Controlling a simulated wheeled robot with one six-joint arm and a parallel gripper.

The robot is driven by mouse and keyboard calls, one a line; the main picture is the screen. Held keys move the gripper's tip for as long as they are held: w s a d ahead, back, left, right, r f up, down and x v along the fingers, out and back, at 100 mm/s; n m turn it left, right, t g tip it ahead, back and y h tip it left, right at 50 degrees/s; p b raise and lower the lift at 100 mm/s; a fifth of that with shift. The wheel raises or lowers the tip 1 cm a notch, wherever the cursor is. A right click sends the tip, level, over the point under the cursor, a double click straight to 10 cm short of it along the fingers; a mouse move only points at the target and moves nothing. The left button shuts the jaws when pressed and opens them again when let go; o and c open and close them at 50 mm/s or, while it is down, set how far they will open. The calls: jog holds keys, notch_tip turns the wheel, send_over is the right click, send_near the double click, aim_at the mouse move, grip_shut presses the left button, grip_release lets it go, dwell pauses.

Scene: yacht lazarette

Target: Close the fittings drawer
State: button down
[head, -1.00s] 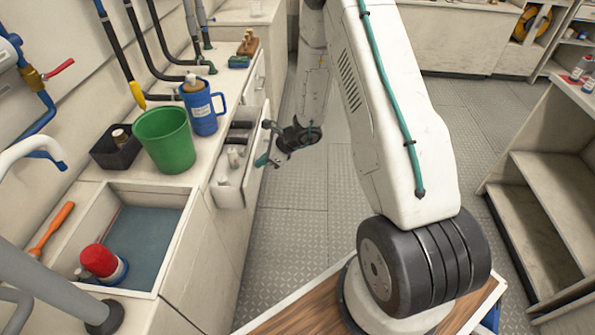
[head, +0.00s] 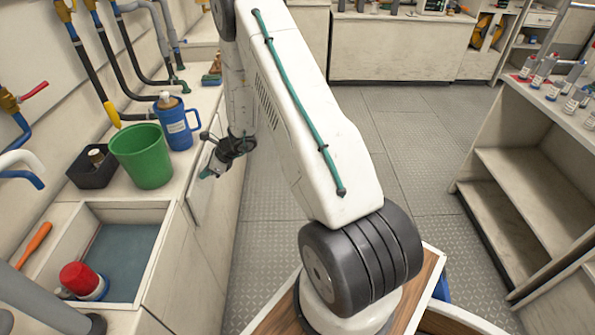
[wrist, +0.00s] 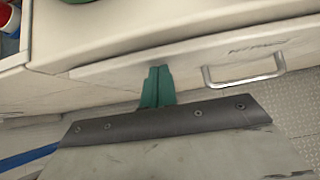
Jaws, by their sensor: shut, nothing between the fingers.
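The fittings drawer's pale front (head: 201,190) is under the edge of the left counter in the head view. No drawer interior shows, and the front looks in or nearly in line with the cabinet face. In the wrist view the drawer front (wrist: 190,76) runs just below the counter lip, with its metal bar handle (wrist: 245,72) to the right of my fingers. My gripper (head: 208,172) is shut and empty, with its teal fingertips (wrist: 157,72) at the drawer front, left of the handle. I cannot tell whether they touch it.
A green bucket (head: 142,157), blue jug (head: 176,127) and dark box (head: 92,167) stand on the counter, with a sink basin (head: 125,262) nearer. Shelves (head: 540,180) with bottles on top stand at the right. The grey floor (head: 350,140) between is clear.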

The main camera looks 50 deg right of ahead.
jog(key=shift+w+a+r, duration=0.2)
jog(key=shift+w, duration=0.05)
jog(key=s+d+r, duration=0.6)
jog(key=s+d, duration=0.1)
jog(key=s, duration=0.2)
jog(key=shift+d+r, duration=0.3)
jog(key=shift+r, duration=0.05)
